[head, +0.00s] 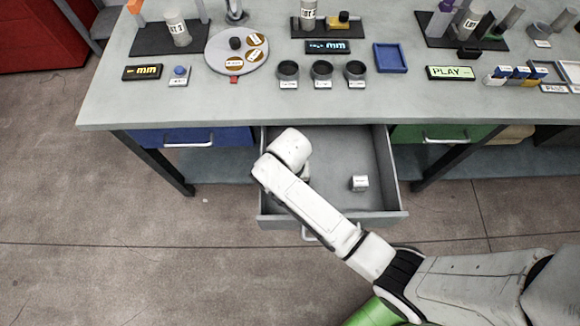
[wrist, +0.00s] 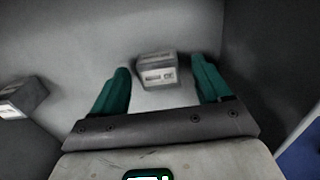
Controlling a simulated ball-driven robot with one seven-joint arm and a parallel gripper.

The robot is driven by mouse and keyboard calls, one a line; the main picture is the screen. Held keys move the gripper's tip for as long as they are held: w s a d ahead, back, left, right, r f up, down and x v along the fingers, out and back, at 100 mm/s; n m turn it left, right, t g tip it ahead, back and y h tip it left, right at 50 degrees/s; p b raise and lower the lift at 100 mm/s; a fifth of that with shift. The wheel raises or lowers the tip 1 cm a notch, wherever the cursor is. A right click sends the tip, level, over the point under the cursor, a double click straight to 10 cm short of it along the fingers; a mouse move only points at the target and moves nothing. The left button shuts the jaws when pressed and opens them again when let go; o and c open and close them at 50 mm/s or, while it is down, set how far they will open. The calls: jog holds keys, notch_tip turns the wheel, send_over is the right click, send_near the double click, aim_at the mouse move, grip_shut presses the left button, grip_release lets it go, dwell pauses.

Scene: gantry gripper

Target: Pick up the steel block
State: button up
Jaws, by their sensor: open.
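My gripper (wrist: 160,66) is open in the wrist view, its two green fingers spread. A small grey metallic block (wrist: 157,72) with a label on its face lies between and just beyond the fingertips, with gaps on both sides. In the head view my arm hides this block and my fingers. A second grey labelled block (wrist: 20,97) is at the left edge of the wrist view. It appears to be the block (head: 359,184) on the right side of the open drawer in the head view. I cannot tell from the labels which block is steel.
The open grey drawer (head: 388,192) has walls around both blocks. Above it is the workbench (head: 225,104) with three dark cups, a round tray (head: 218,64) and a blue tray (head: 391,57). A closed blue drawer (head: 180,139) and a green drawer (head: 440,134) flank it.

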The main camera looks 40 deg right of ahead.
jog(key=shift+f, duration=0.45)
jog(key=c, duration=1.4)
